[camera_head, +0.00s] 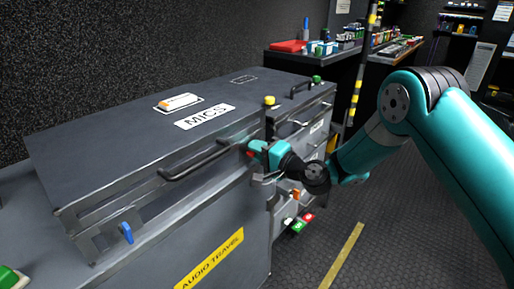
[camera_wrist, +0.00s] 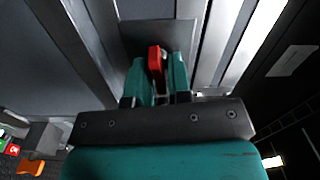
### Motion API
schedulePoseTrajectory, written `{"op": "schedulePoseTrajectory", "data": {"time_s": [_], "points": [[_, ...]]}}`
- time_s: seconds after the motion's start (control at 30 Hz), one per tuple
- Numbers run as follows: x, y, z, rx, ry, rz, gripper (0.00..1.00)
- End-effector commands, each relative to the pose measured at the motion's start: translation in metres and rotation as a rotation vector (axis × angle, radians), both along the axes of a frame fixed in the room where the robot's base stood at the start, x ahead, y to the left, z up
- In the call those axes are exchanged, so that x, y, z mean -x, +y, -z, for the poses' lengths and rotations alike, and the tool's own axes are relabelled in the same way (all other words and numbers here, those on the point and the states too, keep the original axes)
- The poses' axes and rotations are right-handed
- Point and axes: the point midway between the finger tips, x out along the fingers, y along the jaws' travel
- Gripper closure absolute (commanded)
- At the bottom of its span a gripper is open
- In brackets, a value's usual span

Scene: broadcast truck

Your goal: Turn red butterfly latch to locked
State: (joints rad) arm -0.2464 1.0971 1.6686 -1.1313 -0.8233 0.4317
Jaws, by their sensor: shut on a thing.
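The red butterfly latch (camera_wrist: 155,58) sits on a dark plate (camera_wrist: 165,32) on the case front in the wrist view. My gripper (camera_wrist: 161,70) is shut on it, with a teal finger on each side and the red wing between them. In the head view a bit of the red latch (camera_head: 250,153) shows at the tip of my gripper (camera_head: 256,150), near the right front corner of the grey case (camera_head: 110,110) labelled MICS. Most of the latch is hidden by my gripper there. I cannot tell its exact turn angle.
A blue latch (camera_head: 126,232) is at the case's left front. A dark handle (camera_head: 195,160) sticks out left of my gripper. A second case (camera_head: 305,115) stands close on the right. Open floor (camera_head: 370,225) lies at the right front.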

Motion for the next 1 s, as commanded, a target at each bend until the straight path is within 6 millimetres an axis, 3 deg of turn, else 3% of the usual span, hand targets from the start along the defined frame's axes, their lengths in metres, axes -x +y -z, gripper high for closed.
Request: {"op": "schedulePoseTrajectory", "data": {"time_s": [0.33,0.87,0.9,0.93,1.0], "points": [[-0.0011,-0.0016,0.0007,-0.082,0.105,0.004,1.0],[-0.0011,-0.0016,0.0013,-0.095,0.121,0.005,1.0],[-0.0011,-0.0016,0.0013,-0.095,0.121,0.005,0.74],[-0.0011,-0.0016,0.0014,-0.094,0.122,0.004,0.67],[-0.0009,-0.0013,0.0014,-0.094,0.122,0.004,0.66]]}}
